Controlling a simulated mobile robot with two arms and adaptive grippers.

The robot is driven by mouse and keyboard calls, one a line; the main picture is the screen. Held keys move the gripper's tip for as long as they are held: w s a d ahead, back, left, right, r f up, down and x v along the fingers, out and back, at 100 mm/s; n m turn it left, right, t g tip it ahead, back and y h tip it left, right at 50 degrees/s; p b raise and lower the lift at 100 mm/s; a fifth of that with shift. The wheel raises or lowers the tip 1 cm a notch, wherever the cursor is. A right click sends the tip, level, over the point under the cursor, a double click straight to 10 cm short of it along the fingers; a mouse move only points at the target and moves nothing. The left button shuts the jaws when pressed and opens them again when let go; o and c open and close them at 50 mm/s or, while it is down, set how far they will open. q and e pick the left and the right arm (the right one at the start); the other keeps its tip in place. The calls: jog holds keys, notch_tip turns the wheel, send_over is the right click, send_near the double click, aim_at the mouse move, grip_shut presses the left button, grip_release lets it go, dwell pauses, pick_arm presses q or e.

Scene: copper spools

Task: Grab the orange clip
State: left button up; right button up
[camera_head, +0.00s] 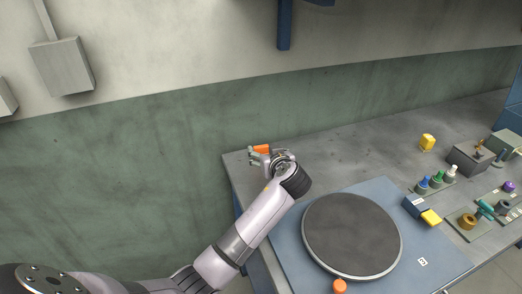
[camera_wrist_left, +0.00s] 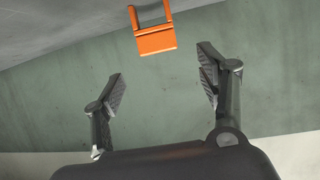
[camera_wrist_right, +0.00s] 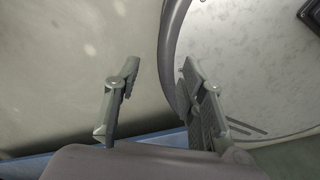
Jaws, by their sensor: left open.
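The orange clip (camera_head: 262,149) lies at the far left corner of the grey table. In the left wrist view the clip (camera_wrist_left: 155,38) is a flat orange block with a frame-like loop, beyond the fingertips and between their lines. My left gripper (camera_head: 258,158) reaches over the table's left edge beside the clip. Its fingers (camera_wrist_left: 160,78) are apart with nothing between them, and the clip is not touched in the left wrist view. My right gripper (camera_wrist_right: 156,82) has its fingers apart and empty. It is not seen in the head view.
A blue board with a dark round turntable (camera_head: 352,236) fills the table's front. An orange knob (camera_head: 340,286) is at its near edge. The green wall rises behind.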

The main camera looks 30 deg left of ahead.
aim_at(262, 148)
pick_arm(q)
jog(key=shift+x, duration=1.15)
jog(key=shift+w+a, duration=0.2)
jog(key=shift+w+a+f+p, duration=0.2)
jog(key=shift+w+p, duration=0.05)
jog(key=shift+p, duration=0.05)
jog(key=x, duration=0.3)
jog(key=shift+w+f+p, duration=0.1)
jog(key=shift+f+p, duration=0.15)
jog(key=shift+p, duration=0.1)
jog(key=shift+w+a+f, duration=0.25)
jog(key=shift+w+a, duration=0.05)
jog(key=shift+w, duration=0.05)
pick_arm(e)
jog(key=shift+w+a+r, duration=0.55)
jog(key=shift+w+r, duration=0.05)
jog(key=shift+r, duration=0.2)
pick_arm(q)
jog(key=shift+c, duration=0.2)
pick_arm(e)
jog(key=shift+d, duration=0.1)
pick_arm(q)
jog(key=shift+c, duration=0.6)
jog(key=c, duration=0.9)
pick_arm(e)
jog(key=shift+d, duration=0.15)
